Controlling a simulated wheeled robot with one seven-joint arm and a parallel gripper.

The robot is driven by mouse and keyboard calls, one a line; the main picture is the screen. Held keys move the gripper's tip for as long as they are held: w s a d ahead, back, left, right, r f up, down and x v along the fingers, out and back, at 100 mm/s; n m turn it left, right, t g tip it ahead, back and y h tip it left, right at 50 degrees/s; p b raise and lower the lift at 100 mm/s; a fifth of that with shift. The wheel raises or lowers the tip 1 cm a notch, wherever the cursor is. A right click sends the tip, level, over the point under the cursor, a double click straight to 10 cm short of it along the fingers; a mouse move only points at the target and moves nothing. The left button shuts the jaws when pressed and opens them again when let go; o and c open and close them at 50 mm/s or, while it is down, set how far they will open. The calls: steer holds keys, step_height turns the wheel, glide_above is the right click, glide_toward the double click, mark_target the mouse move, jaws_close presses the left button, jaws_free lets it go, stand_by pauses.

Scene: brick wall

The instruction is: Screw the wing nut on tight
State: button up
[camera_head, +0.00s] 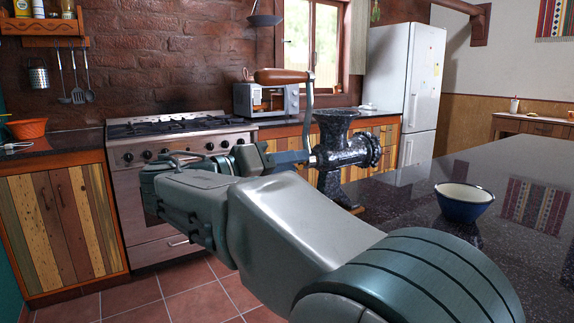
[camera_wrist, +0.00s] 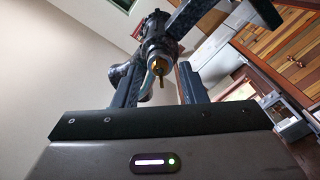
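A dark speckled meat grinder (camera_head: 340,143) stands at the edge of the dark counter. Its crank (camera_head: 309,105) points up and has a wooden grip (camera_head: 282,76) at the top. My gripper (camera_head: 306,158) reaches to the crank's hub from the left. In the wrist view my gripper (camera_wrist: 159,78) is open, with one finger on each side of the hub and visible gaps. Between the fingers is a small brass-coloured part (camera_wrist: 158,69) with a thin end towards the camera, apparently the wing nut on its screw. In the head view my gripper hides the nut.
A blue bowl (camera_head: 464,201) stands on the dark counter (camera_head: 420,222) at the right, clear of my arm. A stove (camera_head: 170,172), a microwave (camera_head: 265,100) and a fridge (camera_head: 405,80) stand along the back. Tiled floor shows at lower left.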

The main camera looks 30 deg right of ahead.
steer(key=a, duration=0.6)
steer(key=shift+b, duration=0.3)
steer(key=w+a+n+t+p, duration=0.15)
steer(key=w+n+p, duration=0.25)
steer(key=n+p, duration=0.75)
steer(key=w+a+n+p, duration=0.2)
steer(key=w+n+p, duration=0.2)
steer(key=n+p, duration=0.8)
steer(key=s+d+n+g+p, duration=0.1)
steer(key=s+d+n+p, duration=0.2)
steer(key=p, duration=2.1)
steer(key=s+n, duration=0.5)
steer(key=n, duration=0.5)
steer(key=shift+p, duration=0.3)
